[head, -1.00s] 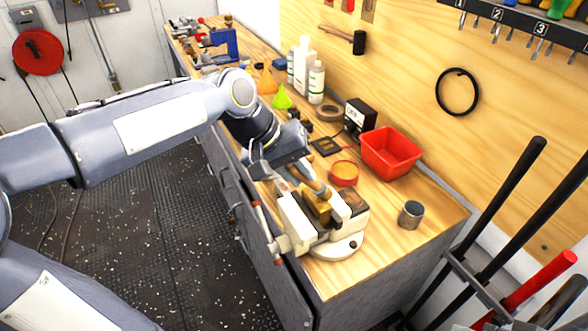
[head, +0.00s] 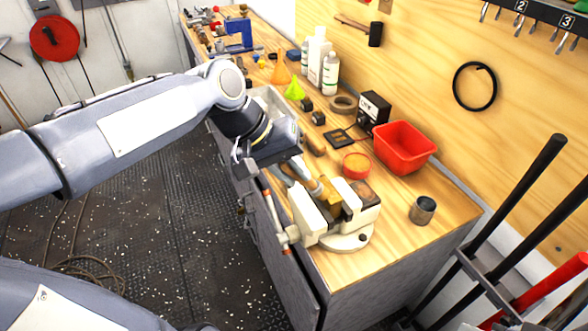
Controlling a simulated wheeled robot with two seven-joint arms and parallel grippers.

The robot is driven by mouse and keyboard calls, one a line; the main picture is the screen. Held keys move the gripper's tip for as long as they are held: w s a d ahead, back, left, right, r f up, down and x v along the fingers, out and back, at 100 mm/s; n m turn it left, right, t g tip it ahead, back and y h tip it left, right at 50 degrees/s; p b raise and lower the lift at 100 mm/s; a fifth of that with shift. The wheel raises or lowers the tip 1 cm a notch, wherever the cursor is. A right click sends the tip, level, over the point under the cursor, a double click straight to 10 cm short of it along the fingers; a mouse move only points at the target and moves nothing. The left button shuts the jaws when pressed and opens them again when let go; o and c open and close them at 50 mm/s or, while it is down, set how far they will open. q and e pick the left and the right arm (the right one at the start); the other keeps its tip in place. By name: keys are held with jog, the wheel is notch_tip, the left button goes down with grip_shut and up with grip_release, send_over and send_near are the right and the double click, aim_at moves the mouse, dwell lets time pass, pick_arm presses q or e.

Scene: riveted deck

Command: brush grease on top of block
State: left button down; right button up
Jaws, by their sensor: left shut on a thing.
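My left gripper (head: 291,166) reaches in from the left over the bench and is shut on a brush (head: 307,176) with a tan handle. The brush slants down to the right, its lower end at the vise. A white vise (head: 307,212) stands at the bench's front edge. A yellowish block (head: 329,193) sits between its jaws, just at the brush's lower end. I cannot tell whether the bristles touch it. An open round tub of orange grease (head: 356,165) stands behind the vise. My right gripper is not in view.
A red bin (head: 403,147) and a small grey can (head: 423,210) stand right of the grease. White bottles (head: 330,73), a tape roll (head: 343,104) and a black box (head: 374,108) line the back. The bench's front right corner is clear.

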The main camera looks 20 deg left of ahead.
pick_arm(q)
jog(key=shift+r+p, duration=2.6)
jog(key=shift+r, duration=0.4)
notch_tip(320, 180, up, 3)
jog(key=p, duration=0.3)
